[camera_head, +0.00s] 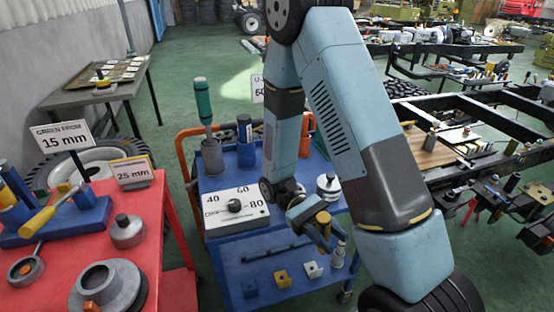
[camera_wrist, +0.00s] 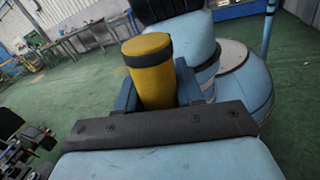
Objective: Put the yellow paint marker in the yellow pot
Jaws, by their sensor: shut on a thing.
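The yellow paint marker (camera_wrist: 152,80) is a thick yellow cylinder with a dark band at its top end in the wrist view. My gripper (camera_wrist: 156,92) is shut on it, with a blue finger on each side. In the head view my gripper (camera_head: 312,213) hangs in front of the blue cart, and the yellow marker (camera_head: 324,218) shows small at its end, above the cart's lower shelf. I cannot make out a yellow pot in either view; my arm covers the right part of the cart.
The blue cart (camera_head: 208,181) carries a grey pot (camera_head: 212,158) with a green marker, a blue pot (camera_head: 246,153) and a white dial box (camera_head: 236,208). Small blocks lie on its lower shelf. A red table (camera_head: 60,262) stands left, a black chassis frame (camera_head: 505,165) right.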

